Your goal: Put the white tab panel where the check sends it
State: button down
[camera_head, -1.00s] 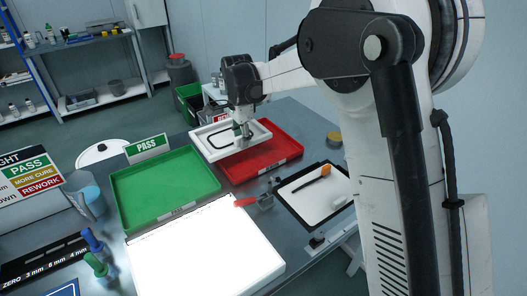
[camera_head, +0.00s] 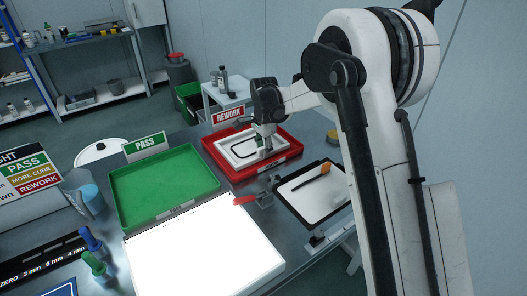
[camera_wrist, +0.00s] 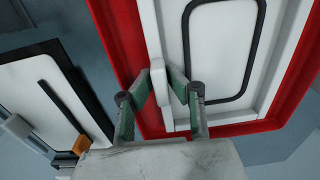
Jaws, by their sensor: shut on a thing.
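The white tab panel (camera_head: 238,147) has a black rounded-rectangle bead on its face. It lies within the walls of the red REWORK tray (camera_head: 284,158), face up; whether it touches the floor of the tray I cannot tell. My gripper (camera_head: 266,150) is above the tray's right part, with its fingers shut on the panel's tab. In the wrist view the fingers pinch the white tab (camera_wrist: 160,84) at the panel's near edge, and the red tray wall (camera_wrist: 112,40) surrounds the panel. The green PASS tray (camera_head: 160,190) is empty.
A bright white light panel (camera_head: 205,250) lies in front of the green tray. A black-edged board (camera_head: 312,192) with an orange-ended tool lies right of it, and a red-handled clamp (camera_head: 245,200) stands between. A sign board (camera_head: 30,175) and blue and green-capped tools stand at left.

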jog(key=c, duration=1.7)
grip_release()
jog(key=shift+r, duration=0.1)
notch_tip(320, 180, up, 12)
jog(key=p, duration=0.1)
jog(key=s+d+r+n+t, duration=0.1)
jog(key=s+d+r+n, duration=0.1)
jog(key=s+d+r, duration=0.5)
jog(key=s+d+r+n+t, duration=0.1)
jog(key=s+d+r+n, duration=0.15)
jog(key=s, duration=0.35)
jog(key=s+d+r+n+t, duration=0.1)
jog(key=s+d+r, duration=0.15)
jog(key=s, duration=0.25)
jog(key=s+d+f+n+t, duration=0.1)
jog(key=s+d+n, duration=0.1)
jog(key=s, duration=0.5)
jog(key=s+d+f+n+t, duration=0.1)
jog(key=s+d+f, duration=0.1)
jog(key=s, duration=0.5)
jog(key=s+d+f+n+t, duration=0.1)
jog(key=s+d+n+t, duration=0.1)
jog(key=s, duration=0.5)
jog(key=shift+d+f+n, duration=0.35)
jog(key=shift+d, duration=0.25)
